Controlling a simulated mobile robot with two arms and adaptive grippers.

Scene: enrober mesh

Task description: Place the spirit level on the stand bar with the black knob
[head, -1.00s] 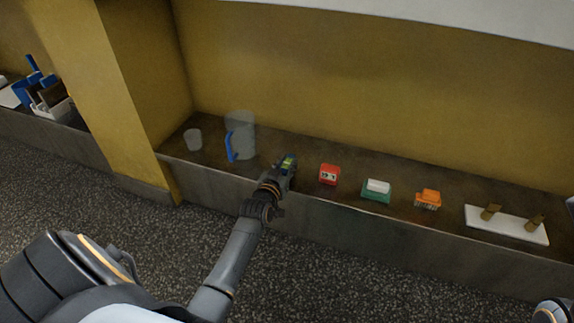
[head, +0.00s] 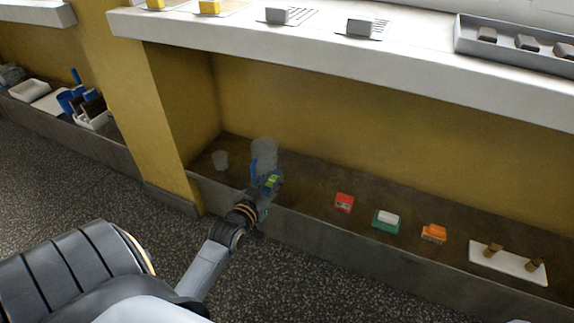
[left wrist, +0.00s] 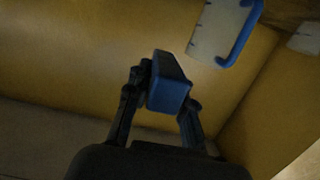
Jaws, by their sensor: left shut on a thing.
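I cannot make out a stand bar with a black knob in either view. My right gripper is not in view.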

